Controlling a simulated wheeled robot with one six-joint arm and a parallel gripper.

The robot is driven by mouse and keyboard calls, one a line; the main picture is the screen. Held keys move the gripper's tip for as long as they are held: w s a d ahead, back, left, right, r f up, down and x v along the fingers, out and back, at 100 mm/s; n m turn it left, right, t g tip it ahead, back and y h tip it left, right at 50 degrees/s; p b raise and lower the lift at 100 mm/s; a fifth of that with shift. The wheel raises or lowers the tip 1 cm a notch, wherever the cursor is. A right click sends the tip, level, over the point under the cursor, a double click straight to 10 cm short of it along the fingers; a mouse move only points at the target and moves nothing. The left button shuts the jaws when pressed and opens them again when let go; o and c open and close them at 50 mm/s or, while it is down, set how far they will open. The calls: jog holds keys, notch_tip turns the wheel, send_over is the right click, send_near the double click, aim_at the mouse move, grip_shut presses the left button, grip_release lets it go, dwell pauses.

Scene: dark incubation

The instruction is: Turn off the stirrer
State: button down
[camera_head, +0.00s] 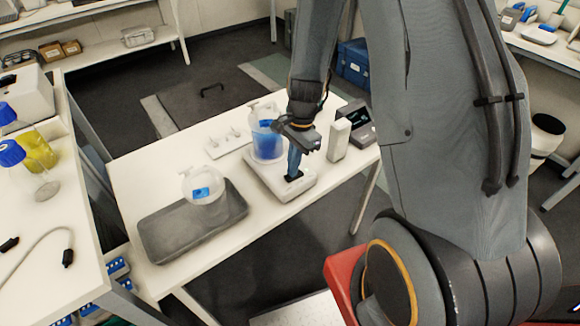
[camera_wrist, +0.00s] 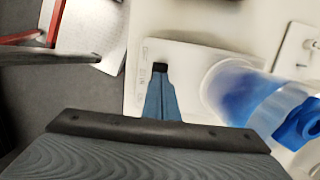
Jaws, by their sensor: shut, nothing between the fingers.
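The stirrer (camera_head: 262,172) is a low white box on the white table. A clear vessel with blue liquid (camera_head: 267,143) stands on its rear part; in the wrist view the vessel (camera_wrist: 238,92) is at the right of the white stirrer body (camera_wrist: 190,58). My gripper (camera_head: 293,176) points down at the stirrer's front end, over a small dark patch. Its blue fingers are together, with nothing between them. In the wrist view the fingertips (camera_wrist: 160,72) are at the dark switch-like part (camera_wrist: 160,67). I cannot tell whether they touch it or which way it is set.
A grey tray (camera_head: 165,240) with a clear blue-labelled vessel (camera_head: 205,187) on it is at the table's left. A white upright box (camera_head: 339,140) and a grey device (camera_head: 358,122) stand close to the right of my gripper. A white rack (camera_head: 228,143) lies behind.

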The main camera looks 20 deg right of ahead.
aim_at(299, 171)
jog(key=shift+w+d, duration=0.1)
jog(key=shift+d, duration=0.15)
jog(key=shift+r, duration=0.15)
jog(key=shift+r+p, duration=0.55)
jog(key=shift+p, duration=0.1)
notch_tip(299, 171, up, 13)
jog(key=d, duration=0.1)
jog(key=shift+w+d+f, duration=0.2)
jog(key=shift+w+d, duration=0.1)
jog(key=shift+d, duration=0.1)
